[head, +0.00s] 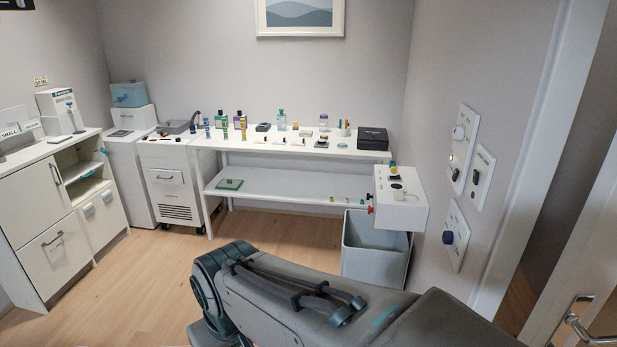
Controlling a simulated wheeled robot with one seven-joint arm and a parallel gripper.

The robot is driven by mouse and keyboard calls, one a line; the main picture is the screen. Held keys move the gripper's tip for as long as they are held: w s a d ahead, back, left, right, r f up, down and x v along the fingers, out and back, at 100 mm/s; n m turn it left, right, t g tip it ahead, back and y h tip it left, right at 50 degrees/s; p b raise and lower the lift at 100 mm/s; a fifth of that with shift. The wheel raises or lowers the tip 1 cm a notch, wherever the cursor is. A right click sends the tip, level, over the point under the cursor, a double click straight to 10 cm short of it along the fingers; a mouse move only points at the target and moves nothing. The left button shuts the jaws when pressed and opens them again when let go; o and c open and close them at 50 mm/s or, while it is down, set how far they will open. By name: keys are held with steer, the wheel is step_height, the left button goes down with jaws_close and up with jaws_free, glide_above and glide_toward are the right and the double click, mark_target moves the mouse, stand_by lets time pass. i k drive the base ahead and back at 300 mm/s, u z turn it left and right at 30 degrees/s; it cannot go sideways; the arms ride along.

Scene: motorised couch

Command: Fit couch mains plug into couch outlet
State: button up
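I cannot make out a couch mains plug for certain. On the right wall are an upper white panel (463,149) with a round white fitting, a small panel (482,178) with a dark fitting, and a lower panel (455,236) with a blue round fitting (448,237). Their labels are too small to read, so I cannot tell which is the couch outlet. A grey and teal jointed body with dark tubes fills the bottom middle; it may be part of my arm. I make out no gripper fingers.
A white bench (290,146) with bottles and small items stands along the back wall. A white box (402,206) with coloured knobs sits above a grey bin (376,248). Cabinets (40,225) stand left. Wooden floor (150,290) is clear at left; a door handle (578,325) is at lower right.

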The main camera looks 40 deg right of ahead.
mark_target(398, 195)
steer(key=z, duration=0.4)
steer(key=i, duration=1.6)
steer(key=z, duration=1.9)
steer(key=i, duration=0.75)
steer(key=z, duration=0.85)
steer(key=i, duration=0.25)
steer(key=z, duration=0.2)
